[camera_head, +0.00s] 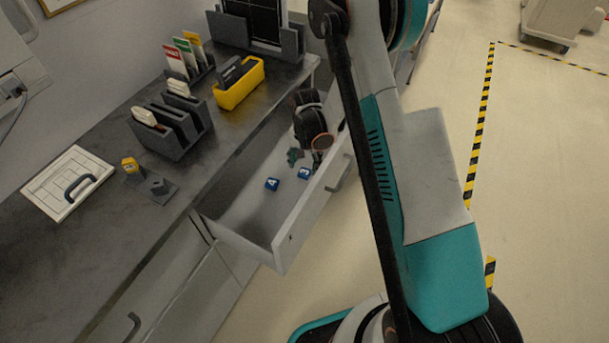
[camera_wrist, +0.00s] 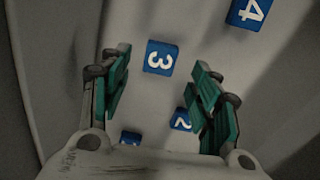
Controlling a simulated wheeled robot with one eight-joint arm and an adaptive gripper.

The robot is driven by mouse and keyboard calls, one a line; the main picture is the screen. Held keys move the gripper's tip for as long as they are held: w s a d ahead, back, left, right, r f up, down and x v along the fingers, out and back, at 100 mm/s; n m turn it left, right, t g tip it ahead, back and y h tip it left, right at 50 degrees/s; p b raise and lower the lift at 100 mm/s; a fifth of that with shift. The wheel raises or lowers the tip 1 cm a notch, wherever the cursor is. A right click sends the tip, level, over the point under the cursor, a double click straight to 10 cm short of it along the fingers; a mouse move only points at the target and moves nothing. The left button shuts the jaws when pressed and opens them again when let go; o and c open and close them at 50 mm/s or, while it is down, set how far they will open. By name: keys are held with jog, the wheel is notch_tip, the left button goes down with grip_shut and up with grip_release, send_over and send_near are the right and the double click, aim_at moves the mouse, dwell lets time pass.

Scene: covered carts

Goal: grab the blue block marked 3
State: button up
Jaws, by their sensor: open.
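The blue block marked 3 (camera_head: 304,173) lies on the floor of an open drawer (camera_head: 240,218). In the wrist view the block marked 3 (camera_wrist: 161,57) sits just beyond and between my fingertips. My gripper (camera_head: 306,158) reaches down into the drawer, close to this block. In the wrist view my gripper (camera_wrist: 160,75) is open, with its green fingers spread and nothing held. A blue block marked 4 (camera_head: 272,184) lies to the left; it is at the upper right in the wrist view (camera_wrist: 248,12). A block marked 2 (camera_wrist: 181,119) is partly hidden by the right finger.
Another blue block (camera_wrist: 130,138) shows partly above my gripper's base. The drawer's front wall (camera_head: 312,210) stands close to the blocks. The counter (camera_head: 110,225) holds a yellow bin (camera_head: 240,88), dark racks (camera_head: 172,130) and a white panel with a handle (camera_head: 62,183).

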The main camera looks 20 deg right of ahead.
aim_at(305, 171)
notch_tip(305, 171, down, 4)
jog(key=shift+r+b, duration=0.15)
jog(key=shift+b, duration=0.55)
jog(key=shift+r, duration=0.1)
jog(key=c, duration=1.1)
jog(key=shift+c, duration=0.2)
jog(key=shift+r, duration=0.1)
